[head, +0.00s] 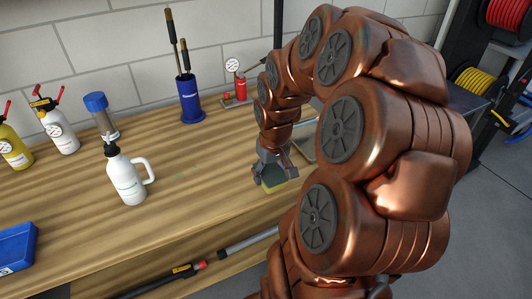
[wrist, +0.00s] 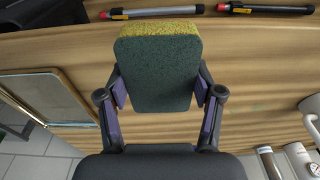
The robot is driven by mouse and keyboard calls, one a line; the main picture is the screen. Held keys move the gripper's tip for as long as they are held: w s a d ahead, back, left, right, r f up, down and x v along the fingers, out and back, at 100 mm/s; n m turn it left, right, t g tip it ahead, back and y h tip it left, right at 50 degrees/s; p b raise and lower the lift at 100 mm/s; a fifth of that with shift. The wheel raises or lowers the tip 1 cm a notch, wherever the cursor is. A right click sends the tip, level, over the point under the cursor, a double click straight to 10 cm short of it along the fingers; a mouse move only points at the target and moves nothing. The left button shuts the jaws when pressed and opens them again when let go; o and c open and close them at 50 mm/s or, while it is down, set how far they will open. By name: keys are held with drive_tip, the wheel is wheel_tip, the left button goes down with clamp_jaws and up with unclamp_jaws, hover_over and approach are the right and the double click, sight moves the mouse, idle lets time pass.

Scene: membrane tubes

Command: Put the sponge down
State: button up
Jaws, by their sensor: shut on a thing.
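The sponge (wrist: 157,72) is green with a yellow layer along its far edge in the wrist view. My gripper (wrist: 160,95) is shut on it, one finger at each side. In the head view the sponge (head: 273,178) shows below my gripper (head: 272,170), over the right part of the wooden workbench (head: 180,235), near its front edge. I cannot tell whether the sponge touches the bench top.
A framed tray (head: 303,148) lies just right of my gripper; it also shows at the left of the wrist view (wrist: 45,95). A white jug (head: 128,180), a blue container (head: 190,105) and a red gauge device (head: 240,88) stand on the bench. Bare wood lies left of my gripper.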

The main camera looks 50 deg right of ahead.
drive_tip(key=w+d+p, duration=0.1)
drive_tip(key=w+d, duration=0.2)
drive_tip(key=w+d+p, duration=0.1)
drive_tip(key=w+d, duration=0.2)
drive_tip(key=w+d+f+p, duration=0.1)
drive_tip(key=w+d, duration=0.1)
drive_tip(key=w, duration=0.1)
drive_tip(key=shift+w+d, duration=0.2)
drive_tip(key=shift+d, duration=0.2)
drive_tip(key=shift+f+p, duration=0.6)
drive_tip(key=shift+f, duration=1.25)
drive_tip(key=shift+f, duration=0.2)
drive_tip(key=o, duration=1.2)
drive_tip(key=shift+r, duration=0.1)
